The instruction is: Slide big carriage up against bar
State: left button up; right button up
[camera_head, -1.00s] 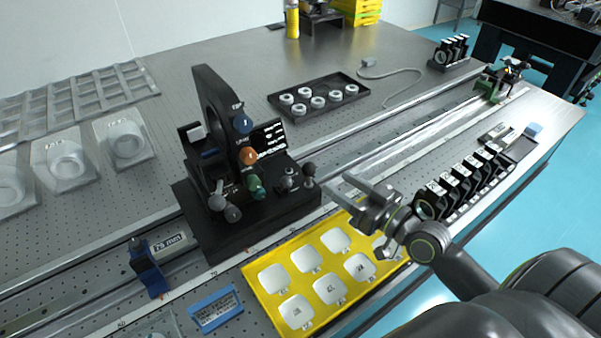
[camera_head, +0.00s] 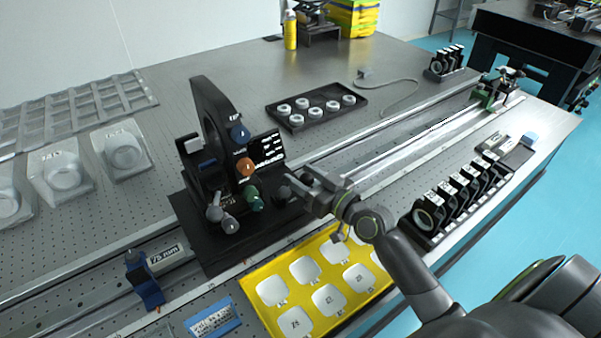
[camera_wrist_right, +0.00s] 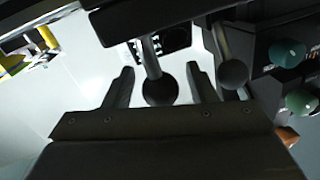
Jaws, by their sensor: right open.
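The big carriage (camera_head: 240,238) is a black base with a tall ring plate and blue, orange and green knobs, sitting on the long rail. The bar (camera_head: 172,256), labelled 75 mm, lies along the rail just left of the carriage, beside a blue stop (camera_head: 144,280). I cannot tell whether bar and carriage touch. My right gripper (camera_head: 298,184) is at the carriage's right end. In the right wrist view its open fingers (camera_wrist_right: 162,88) stand on either side of a black ball knob (camera_wrist_right: 161,91) on a metal stem, with gaps on both sides. My left gripper is not in view.
A yellow tray (camera_head: 248,283) of white pads lies in front of the carriage, under my right arm. A row of black mounts (camera_head: 432,213) stands to the right. A black tray of rings (camera_head: 273,117) lies behind.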

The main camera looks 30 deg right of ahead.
jog(key=shift+w+a, duration=0.2)
jog(key=shift+w, duration=0.2)
